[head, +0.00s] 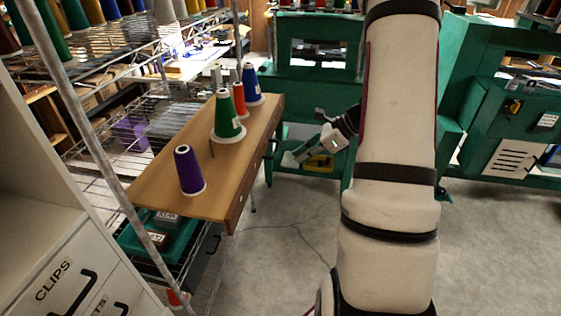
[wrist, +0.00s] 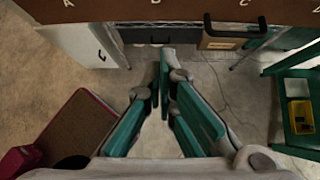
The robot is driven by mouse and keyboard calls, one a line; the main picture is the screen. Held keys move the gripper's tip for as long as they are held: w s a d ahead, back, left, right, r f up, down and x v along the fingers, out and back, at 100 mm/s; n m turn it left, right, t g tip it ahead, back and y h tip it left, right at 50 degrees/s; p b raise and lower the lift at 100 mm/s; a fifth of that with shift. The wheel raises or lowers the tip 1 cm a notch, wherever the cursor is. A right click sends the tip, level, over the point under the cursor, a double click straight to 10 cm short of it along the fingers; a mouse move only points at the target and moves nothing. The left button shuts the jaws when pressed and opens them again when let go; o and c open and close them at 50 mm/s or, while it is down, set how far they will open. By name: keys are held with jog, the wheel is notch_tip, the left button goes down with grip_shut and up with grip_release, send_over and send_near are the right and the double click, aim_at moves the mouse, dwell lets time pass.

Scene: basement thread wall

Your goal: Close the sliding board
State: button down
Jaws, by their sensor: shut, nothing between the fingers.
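The sliding board (head: 165,190) is a long brown wooden board that juts out from the wire rack in the head view. In the wrist view a brown board with letters (wrist: 185,10) crosses the top edge. My gripper (wrist: 166,72) is shut and empty below it, its teal fingers together. Whether it touches the board cannot be told.
Green machine frames (head: 300,90) stand behind, with another at right (head: 500,130). A white cabinet (head: 45,230) labelled CLIPS is at left. Metal rack posts (head: 110,170) stand beside the board.

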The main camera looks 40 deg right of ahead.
aim_at(196, 154)
jog(key=shift+w+a+r+p+x, duration=0.2)
jog(key=shift+w+r+p+x, duration=0.15)
jog(key=shift+x, duration=1.65)
jog(key=shift+w+a+r+p+x, duration=0.2)
jog(key=shift+r+p+x, duration=0.15)
jog(key=shift+x, duration=1.6)
jog(key=shift+w+a+r+p+x, duration=0.25)
jog(key=shift+p+x, duration=0.2)
jog(key=shift+x, duration=1.55)
jog(key=w+a+b, duration=0.2)
jog(key=w+a, duration=0.2)
jog(key=w, duration=0.2)
jog(key=w+a+b, duration=0.3)
jog(key=w+a, duration=0.2)
jog(key=w, duration=0.1)
jog(key=w+a+b, duration=0.3)
jog(key=w+a, duration=0.2)
jog(key=w, duration=0.1)
jog(key=shift+w+a, duration=0.1)
jog(key=shift+w, duration=0.1)
jog(key=shift+w+a+r+b, duration=0.1)
jog(key=shift+w+a+b, duration=0.25)
jog(key=shift+w+b, duration=0.05)
jog(key=shift+a, duration=0.1)
